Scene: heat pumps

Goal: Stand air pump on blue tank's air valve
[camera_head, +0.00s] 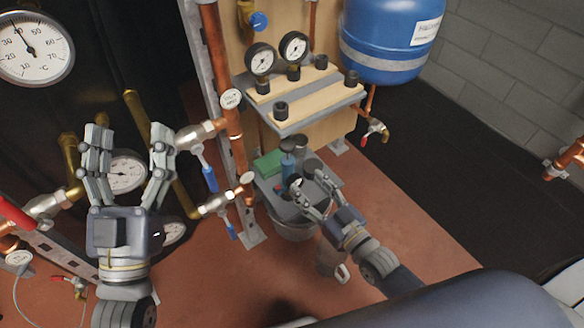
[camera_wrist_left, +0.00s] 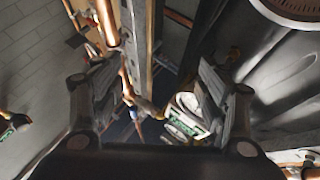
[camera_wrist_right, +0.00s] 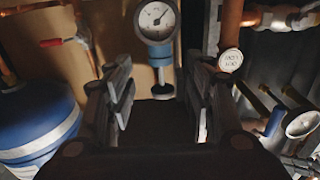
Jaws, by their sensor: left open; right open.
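The blue tank (camera_head: 388,45) with a silver band hangs at the top right of the head view and shows at the left of the right wrist view (camera_wrist_right: 35,125). I cannot make out its air valve. What looks like the air pump (camera_wrist_right: 158,52), blue with a round gauge and a black end, shows ahead of my right gripper (camera_wrist_right: 160,75). In the head view a blue, dark-topped piece (camera_head: 287,160) stands in the grey tray, beside my right gripper (camera_head: 311,184). That gripper is open and empty. My left gripper (camera_head: 130,140) is open before pipes and a gauge.
The grey tray (camera_head: 270,195) sits on a bucket (camera_head: 292,231) and holds a green box (camera_head: 268,163) and dark cylinders. A shelf (camera_head: 305,100) with black fittings is above. Copper pipe (camera_head: 228,100) and blue-handled valves (camera_head: 209,178) stand between my grippers. Floor at right is clear.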

